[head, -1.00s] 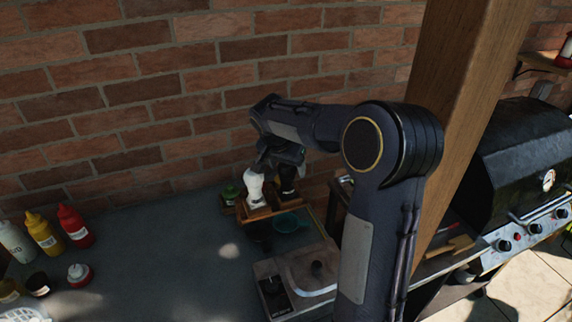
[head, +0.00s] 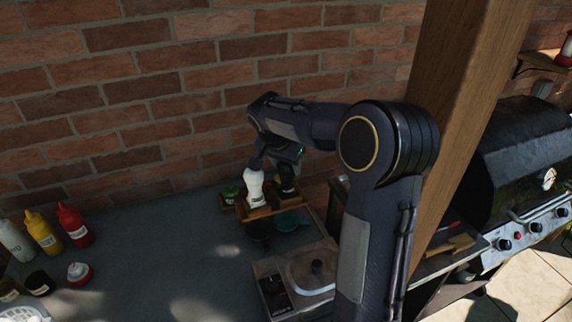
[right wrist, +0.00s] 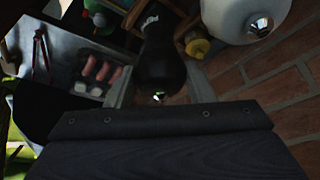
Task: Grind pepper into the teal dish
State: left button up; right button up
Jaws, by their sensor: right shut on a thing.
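The black pepper grinder (head: 288,187) stands at the wooden rack, right of a white grinder (head: 255,188). My right gripper (head: 284,168) comes down from above and is shut on the black grinder. In the right wrist view the black grinder (right wrist: 162,62) is in the middle, with the white grinder (right wrist: 245,18) beside it. My left gripper is not in view.
The wooden rack (head: 262,212) also has a green-topped jar (head: 229,193) near its left end. A dark bowl (head: 258,230) is left of the teal dish. A boxy appliance (head: 292,284) stands in front. Sauce bottles (head: 73,224) are at left; the table's middle is clear.

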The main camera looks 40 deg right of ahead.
jog(key=shift+m, duration=0.4)
jog(key=shift+w+m+g+h+b, duration=0.15)
jog(key=shift+m+g+h+b, duration=0.25)
jog(key=shift+m, duration=0.5)
jog(key=shift+w+m+g, duration=0.1)
jog(key=shift+m+g, duration=0.6)
jog(key=shift+m, duration=0.9)
jog(key=shift+w+m+g+y+p, duration=0.1)
jog(key=shift+m+g+y+p, duration=0.35)
jog(key=shift+m, duration=1.15)
jog(key=shift+w+m+g+y+p, duration=0.15)
jog(key=shift+m+g, duration=0.5)
jog(key=shift+m, duration=0.95)
jog(key=shift+d+m+g+y, duration=0.1)
jog(key=shift+m+g+y, duration=0.3)
jog(key=shift+m, duration=0.85)
jog(key=shift+d+m+g+y, duration=0.1)
jog(key=shift+m+g+y, duration=0.25)
jog(key=shift+m, duration=0.9)
jog(key=shift+m+y, duration=0.25)
jog(key=shift+m, duration=0.25)
jog(key=o, duration=1)
jog(key=shift+c, duration=0.2)
